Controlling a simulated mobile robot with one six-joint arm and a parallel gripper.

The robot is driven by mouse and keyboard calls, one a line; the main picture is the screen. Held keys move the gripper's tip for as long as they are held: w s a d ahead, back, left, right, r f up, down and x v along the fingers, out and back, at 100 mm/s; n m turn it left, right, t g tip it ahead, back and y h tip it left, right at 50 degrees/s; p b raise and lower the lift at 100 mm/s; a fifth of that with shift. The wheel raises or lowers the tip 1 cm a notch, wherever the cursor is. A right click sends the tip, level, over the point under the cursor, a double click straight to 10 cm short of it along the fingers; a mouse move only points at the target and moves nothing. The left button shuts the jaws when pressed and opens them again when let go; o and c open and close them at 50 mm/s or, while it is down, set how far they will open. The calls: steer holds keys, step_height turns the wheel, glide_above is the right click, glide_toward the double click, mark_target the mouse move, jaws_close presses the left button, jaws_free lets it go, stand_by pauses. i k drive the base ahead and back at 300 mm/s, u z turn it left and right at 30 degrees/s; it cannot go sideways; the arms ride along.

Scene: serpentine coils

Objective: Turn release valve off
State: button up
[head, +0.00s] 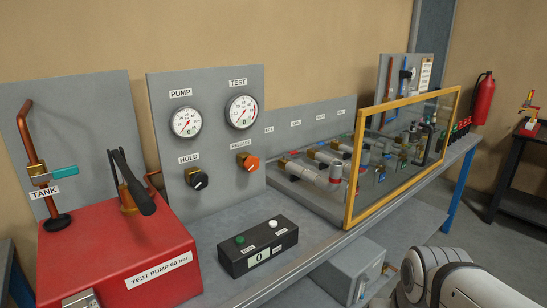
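The release valve is an orange knob (248,162) on the grey gauge panel (212,85), under the TEST gauge (242,111). A small label above it appears to read RELEASE. The knob's exact setting is too small to tell. A black HOLD knob (197,179) with a white mark sits to its left, under the PUMP gauge (186,122). Part of my white arm shows at the bottom right, well apart from the panel. My gripper is not in view.
A red test pump box (118,250) with a black lever (132,182) stands left of the panel. A black button box (257,247) sits on the bench in front of the knobs. A yellow-framed clear guard (350,200) stands to the right, before pipe fittings.

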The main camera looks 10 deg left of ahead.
mark_target(252, 163)
steer(key=u, duration=0.55)
steer(key=i, duration=0.85)
steer(key=u, duration=0.65)
